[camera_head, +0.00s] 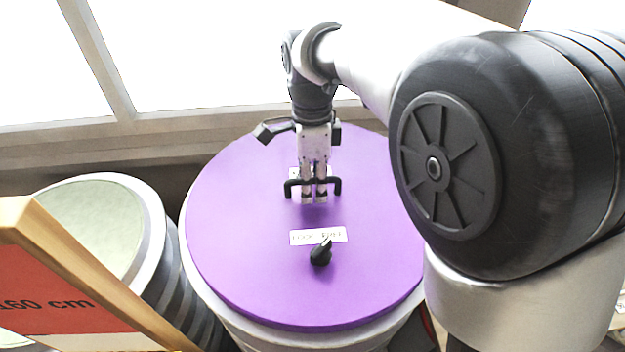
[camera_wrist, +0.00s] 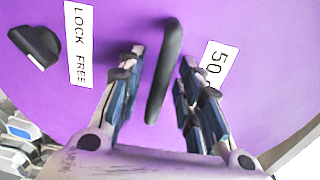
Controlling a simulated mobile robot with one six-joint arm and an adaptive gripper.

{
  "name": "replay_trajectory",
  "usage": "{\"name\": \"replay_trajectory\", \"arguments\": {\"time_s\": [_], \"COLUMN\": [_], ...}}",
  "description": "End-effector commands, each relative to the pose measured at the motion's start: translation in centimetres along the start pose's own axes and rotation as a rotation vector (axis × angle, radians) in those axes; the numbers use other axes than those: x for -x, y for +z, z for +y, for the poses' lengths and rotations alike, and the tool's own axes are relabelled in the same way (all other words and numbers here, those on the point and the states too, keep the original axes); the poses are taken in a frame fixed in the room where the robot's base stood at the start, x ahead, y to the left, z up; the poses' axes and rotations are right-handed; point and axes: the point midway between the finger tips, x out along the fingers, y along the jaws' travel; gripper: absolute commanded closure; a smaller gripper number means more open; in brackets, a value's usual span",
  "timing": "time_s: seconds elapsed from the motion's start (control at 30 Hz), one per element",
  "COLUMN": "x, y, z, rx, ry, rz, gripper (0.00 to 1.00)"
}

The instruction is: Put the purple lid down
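The purple lid (camera_head: 240,230) is a round flat disc that appears to rest on a wide drum with a white rim (camera_head: 290,338). A black bar handle (camera_head: 337,187) stands on the lid, and it also shows in the wrist view (camera_wrist: 165,70). My gripper (camera_head: 314,196) points down at the handle. In the wrist view my gripper (camera_wrist: 162,62) has its fingers on either side of the handle, with a visible gap on the left. It looks open. A black knob (camera_head: 320,254) sits beside a "LOCK FREE" label (camera_head: 318,236).
A ribbed drum with a pale top (camera_head: 95,220) stands close on the left. A wood-framed red sign reading "160 cm" (camera_head: 60,290) is at the lower left. A window ledge (camera_head: 150,128) runs behind. A "50" label (camera_wrist: 215,65) is on the lid.

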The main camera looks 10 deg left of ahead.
Motion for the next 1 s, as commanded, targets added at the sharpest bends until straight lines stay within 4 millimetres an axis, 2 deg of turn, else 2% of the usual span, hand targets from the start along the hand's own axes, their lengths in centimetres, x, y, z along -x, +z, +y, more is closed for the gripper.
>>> {"name": "replay_trajectory", "arguments": {"time_s": [0.13,0.23,0.5,0.7,0.83,1.0], "x": [0.5,1.8,7.6,10.8,11.8,12.1], "y": [0.0,0.0,0.0,0.0,0.0,0.0], "z": [-0.1,-0.1,-0.1,-0.1,0.0,0.0], "rx": [0.000,0.000,0.000,0.000,0.000,0.000], "ry": [-0.002,-0.004,-0.005,-0.002,0.000,0.000], "rz": [-0.001,-0.001,-0.001,0.000,0.000,0.000], "gripper": [0.68,0.68,0.68,0.68,0.68,0.68]}}
